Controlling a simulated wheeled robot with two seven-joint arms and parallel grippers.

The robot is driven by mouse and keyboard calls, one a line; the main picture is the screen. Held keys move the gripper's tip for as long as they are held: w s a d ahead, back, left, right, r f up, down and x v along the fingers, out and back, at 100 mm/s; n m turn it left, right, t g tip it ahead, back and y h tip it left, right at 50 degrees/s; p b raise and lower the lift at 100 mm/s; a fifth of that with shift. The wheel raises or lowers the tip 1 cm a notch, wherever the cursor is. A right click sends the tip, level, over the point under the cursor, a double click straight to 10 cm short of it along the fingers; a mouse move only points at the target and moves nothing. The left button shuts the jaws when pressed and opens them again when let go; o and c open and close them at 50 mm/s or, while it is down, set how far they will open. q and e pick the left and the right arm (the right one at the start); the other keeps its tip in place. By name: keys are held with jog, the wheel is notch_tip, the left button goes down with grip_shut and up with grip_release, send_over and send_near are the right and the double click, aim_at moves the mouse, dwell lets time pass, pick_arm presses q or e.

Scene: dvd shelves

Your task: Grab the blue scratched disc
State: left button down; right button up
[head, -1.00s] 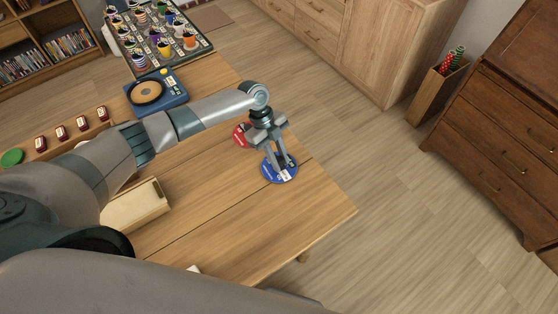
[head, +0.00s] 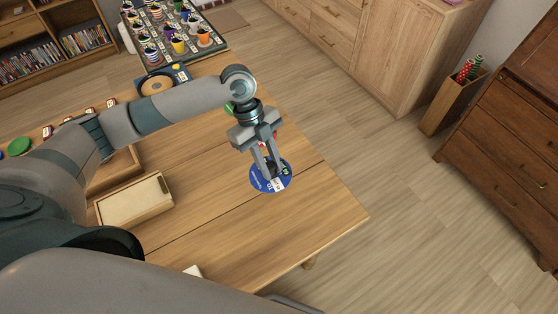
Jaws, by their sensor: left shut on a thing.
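The blue disc (head: 262,183) with white markings is at the fingertips of my left gripper (head: 273,170), over the right part of the wooden table (head: 310,212). The gripper points down and is shut on the disc. The disc looks lifted off the table top, though the height is hard to judge. A red disc shows only as a small bit behind the gripper, which hides most of it. My right gripper is not in view.
A blue disc machine (head: 158,84) stands at the table's back. A light wooden box (head: 135,202) lies left of the gripper. A tray of cups (head: 208,44) stands further back. The table's right front is clear.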

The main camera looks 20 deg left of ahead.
pick_arm(q)
jog(key=shift+s+a+r, duration=0.15)
jog(key=shift+s+r, duration=0.2)
jog(key=shift+s, duration=0.25)
jog(key=shift+s+a+r, duration=0.15)
jog(key=shift+s+r, duration=0.2)
jog(key=shift+s, duration=0.2)
